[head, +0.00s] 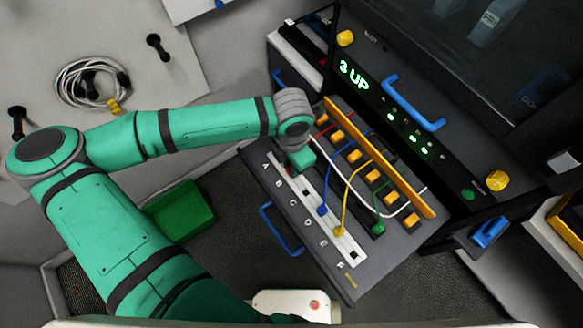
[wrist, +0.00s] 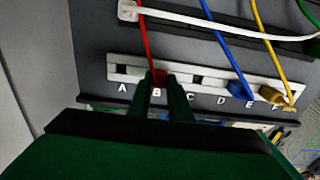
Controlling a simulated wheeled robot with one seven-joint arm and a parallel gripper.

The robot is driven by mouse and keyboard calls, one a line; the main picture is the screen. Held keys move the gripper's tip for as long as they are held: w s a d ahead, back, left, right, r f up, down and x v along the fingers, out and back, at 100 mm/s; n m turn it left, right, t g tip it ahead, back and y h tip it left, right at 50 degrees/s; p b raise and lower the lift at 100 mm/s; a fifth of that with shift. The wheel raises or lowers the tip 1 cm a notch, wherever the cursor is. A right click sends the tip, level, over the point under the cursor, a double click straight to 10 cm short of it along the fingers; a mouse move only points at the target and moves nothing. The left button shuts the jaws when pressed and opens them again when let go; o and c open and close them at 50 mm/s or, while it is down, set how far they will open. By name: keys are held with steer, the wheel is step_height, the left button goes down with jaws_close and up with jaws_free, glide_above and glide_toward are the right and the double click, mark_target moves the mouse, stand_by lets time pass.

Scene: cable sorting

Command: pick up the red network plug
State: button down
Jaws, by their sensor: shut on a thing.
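The red network plug (wrist: 160,77) is at the white port strip (wrist: 215,84), by the letter B in the wrist view. A red cable (wrist: 146,40) runs up from it. My gripper (wrist: 161,88) is shut on the red plug, one dark finger on each side. I cannot tell whether the plug is seated in a port or just above it. In the head view my gripper (head: 293,172) is over the upper left end of the strip and hides the plug. A stretch of red cable (head: 321,131) shows there.
A blue plug (wrist: 240,90) and a yellow plug (wrist: 272,95) stand in the strip to the right. A green plug (head: 378,230) lies beyond the strip. A white cable (wrist: 220,25) crosses above. An orange rail (head: 380,157) and blue handle (head: 281,230) flank the panel.

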steer(key=shift+r, duration=0.1)
step_height(320, 180, up, 31)
steer(key=shift+r, duration=0.15)
stand_by(1.0)
